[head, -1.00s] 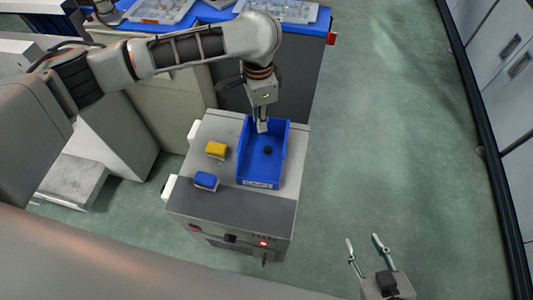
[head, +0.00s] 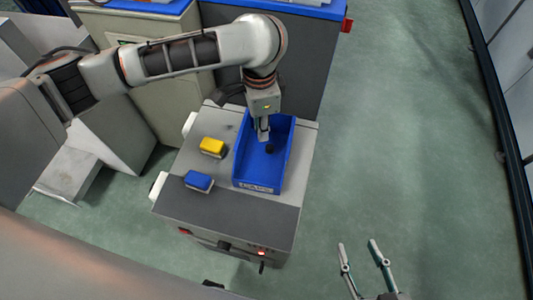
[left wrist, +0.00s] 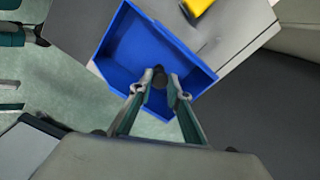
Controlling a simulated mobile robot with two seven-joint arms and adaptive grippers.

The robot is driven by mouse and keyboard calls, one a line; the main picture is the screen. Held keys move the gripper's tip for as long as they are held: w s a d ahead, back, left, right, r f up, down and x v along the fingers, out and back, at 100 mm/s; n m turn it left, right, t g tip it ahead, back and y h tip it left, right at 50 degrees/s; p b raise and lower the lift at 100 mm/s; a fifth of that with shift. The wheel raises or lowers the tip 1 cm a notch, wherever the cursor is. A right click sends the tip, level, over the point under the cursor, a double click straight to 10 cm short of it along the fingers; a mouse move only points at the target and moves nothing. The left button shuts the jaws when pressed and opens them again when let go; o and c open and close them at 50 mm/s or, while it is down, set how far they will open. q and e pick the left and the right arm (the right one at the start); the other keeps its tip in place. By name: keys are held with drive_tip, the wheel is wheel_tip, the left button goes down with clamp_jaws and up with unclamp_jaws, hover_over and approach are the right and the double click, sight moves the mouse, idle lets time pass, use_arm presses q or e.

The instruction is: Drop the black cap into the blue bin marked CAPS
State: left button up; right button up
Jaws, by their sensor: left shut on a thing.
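The black cap (left wrist: 160,78) is between the fingertips of my left gripper (left wrist: 160,82) in the left wrist view, and the jaws are shut on it. In the head view my left gripper (head: 263,138) points down over the blue bin, with the dark cap (head: 270,149) by its tips. The bin (head: 243,172) is open at the top and has a white label on its front; it also shows in the left wrist view (left wrist: 112,42). How far the cap is above the bin floor I cannot tell. My right gripper (head: 357,243) is open and empty, away from the bin.
The bin stands on a grey cabinet top (head: 225,208). A yellow block (head: 212,147) and a blue block (head: 198,181) with pale bases lie left of it. A blue-topped bench (head: 300,8) is behind. The green floor (head: 390,130) at right is clear.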

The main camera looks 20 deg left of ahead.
use_arm(q)
drive_tip(key=o, duration=0.9)
drive_tip(key=shift+c, duration=0.2)
wheel_tip(320, 180, up, 12)
